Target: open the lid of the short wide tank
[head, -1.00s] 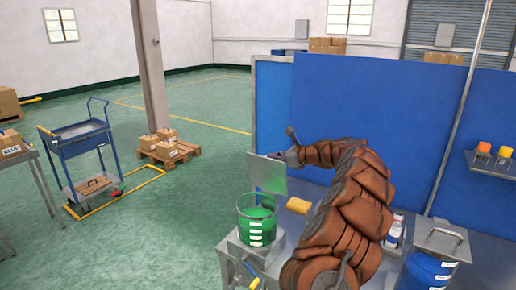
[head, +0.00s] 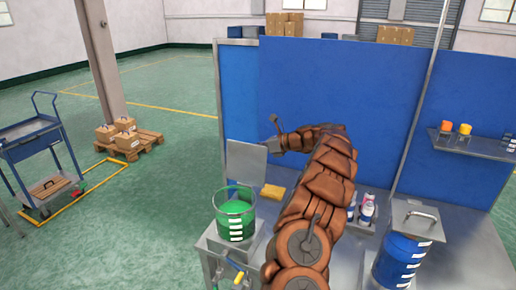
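The short wide tank (head: 236,216) is clear with green contents and white labels, at the left end of the workbench in the head view. Its flat grey lid (head: 246,164) stands upright behind the tank, and the tank's top is uncovered. My gripper (head: 277,138) is at the end of my brown-sleeved arm, to the right of the lid's upper right edge. A small gap seems to lie between them. The gripper is small and dark here, and its fingers cannot be made out.
A blue tank (head: 398,262) with a grey handled lid (head: 418,218) stands at the right. A yellow block (head: 272,192) and bottles (head: 367,210) are on the bench. Blue panels (head: 330,95) stand behind.

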